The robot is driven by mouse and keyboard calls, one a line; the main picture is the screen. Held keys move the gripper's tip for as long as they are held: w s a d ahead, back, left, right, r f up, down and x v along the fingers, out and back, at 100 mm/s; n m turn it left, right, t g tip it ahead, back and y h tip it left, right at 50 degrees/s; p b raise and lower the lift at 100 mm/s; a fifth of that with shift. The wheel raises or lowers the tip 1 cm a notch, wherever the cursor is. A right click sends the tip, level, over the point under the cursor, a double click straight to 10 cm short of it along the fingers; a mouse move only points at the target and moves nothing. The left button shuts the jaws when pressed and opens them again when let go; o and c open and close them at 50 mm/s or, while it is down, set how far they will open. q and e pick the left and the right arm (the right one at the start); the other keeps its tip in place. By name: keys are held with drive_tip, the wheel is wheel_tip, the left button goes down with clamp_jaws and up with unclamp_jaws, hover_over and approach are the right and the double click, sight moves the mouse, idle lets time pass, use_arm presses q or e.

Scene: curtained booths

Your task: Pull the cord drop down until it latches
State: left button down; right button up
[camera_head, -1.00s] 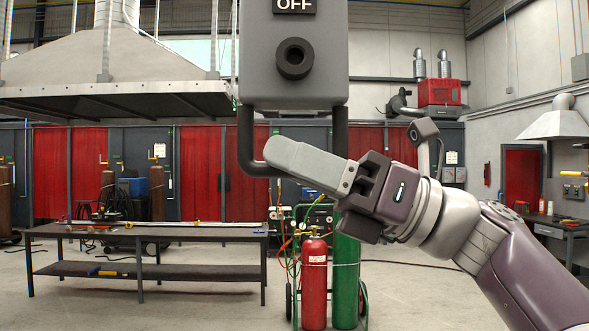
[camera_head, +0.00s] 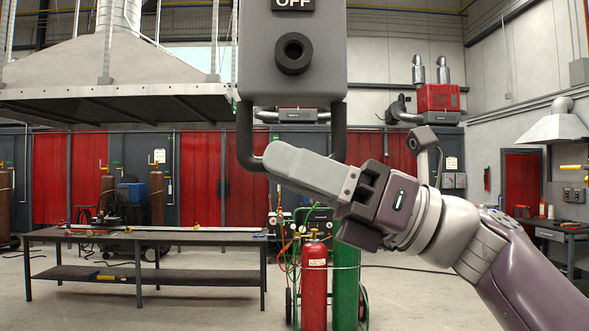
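The cord drop (camera_head: 292,78) is a grey box hanging close in front at the top of the head view. It has a dark round socket (camera_head: 293,53) on its face and a sign reading OFF at its top, partly cut off. A dark U-shaped handle (camera_head: 244,135) hangs below the box. My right gripper (camera_head: 285,160) comes in from the right, its fingers pointing left across the bottom bar of the handle and hiding most of it. I cannot tell whether the fingers are closed around the bar or only in front of it. My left gripper is out of view.
A dark metal table (camera_head: 150,236) with tools stands at the left. A red gas cylinder (camera_head: 314,285) and a green one (camera_head: 346,290) stand on a cart behind my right gripper. Red curtains line the back wall. A large hood (camera_head: 110,75) hangs at upper left.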

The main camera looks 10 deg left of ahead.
drive_tip(key=b+v, duration=0.3)
drive_tip(key=v, duration=0.9)
drive_tip(key=shift+d+f, duration=0.15)
drive_tip(key=shift+d, duration=0.2)
drive_tip(key=shift+w, duration=0.1)
idle(0.5)
